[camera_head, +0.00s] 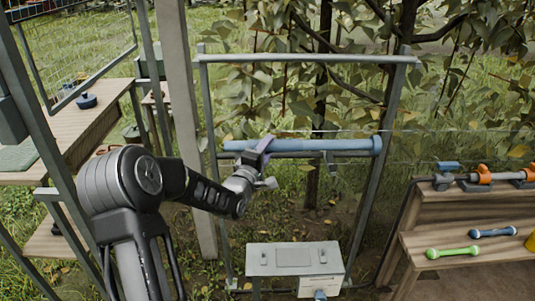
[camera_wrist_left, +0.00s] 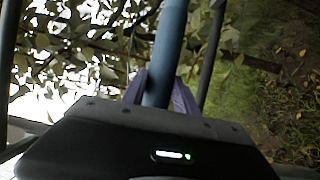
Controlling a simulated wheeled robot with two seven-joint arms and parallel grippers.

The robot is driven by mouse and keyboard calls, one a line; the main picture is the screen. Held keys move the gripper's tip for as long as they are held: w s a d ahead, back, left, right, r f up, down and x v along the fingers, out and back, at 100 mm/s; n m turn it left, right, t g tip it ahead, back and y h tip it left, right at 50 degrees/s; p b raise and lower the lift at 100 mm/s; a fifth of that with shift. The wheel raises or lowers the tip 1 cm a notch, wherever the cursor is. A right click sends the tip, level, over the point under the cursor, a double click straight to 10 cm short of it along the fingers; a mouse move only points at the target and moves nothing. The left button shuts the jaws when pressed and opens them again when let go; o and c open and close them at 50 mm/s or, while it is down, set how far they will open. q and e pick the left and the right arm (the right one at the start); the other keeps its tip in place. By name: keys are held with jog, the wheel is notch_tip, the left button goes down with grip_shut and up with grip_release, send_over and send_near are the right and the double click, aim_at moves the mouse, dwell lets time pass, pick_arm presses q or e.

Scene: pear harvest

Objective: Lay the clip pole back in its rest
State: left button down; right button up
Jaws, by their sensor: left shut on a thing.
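The blue clip pole (camera_head: 330,145) lies level across the middle of a grey upright frame (camera_head: 208,120) in the head view. Its thicker end is at the right, by the frame's right post. My left gripper (camera_head: 262,150) is shut on the pole near its left end. In the left wrist view the pole (camera_wrist_left: 168,45) runs up between the two purple fingers (camera_wrist_left: 162,95). A dark crossbar with small hooks (camera_head: 331,165) shows just below the pole. I cannot tell whether the pole touches it. My right gripper is not in view.
A grey box (camera_head: 292,258) stands low in front of the frame. At the right a wooden bench (camera_head: 430,242) holds a green dumbbell-shaped tool (camera_head: 452,252), a blue one (camera_head: 493,233) and orange fittings (camera_head: 483,174). Wooden shelves (camera_head: 110,100) stand at the left. Leafy branches hang behind the frame.

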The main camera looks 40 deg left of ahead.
pick_arm(q)
jog(key=shift+w+a+f+b, duration=0.1)
jog(key=shift+w+f+b, duration=0.05)
jog(key=shift+f+b, duration=0.75)
jog(key=shift+w+a+f+b, duration=0.1)
jog(key=shift+f+b, duration=0.65)
jog(key=shift+f, duration=0.15)
jog(key=shift+w+a+f+b, duration=0.1)
jog(key=shift+w+f+b, duration=0.05)
jog(key=shift+f+b, duration=0.75)
jog(key=c, duration=0.9)
grip_release()
jog(key=shift+f, duration=0.1)
jog(key=shift+s, duration=0.1)
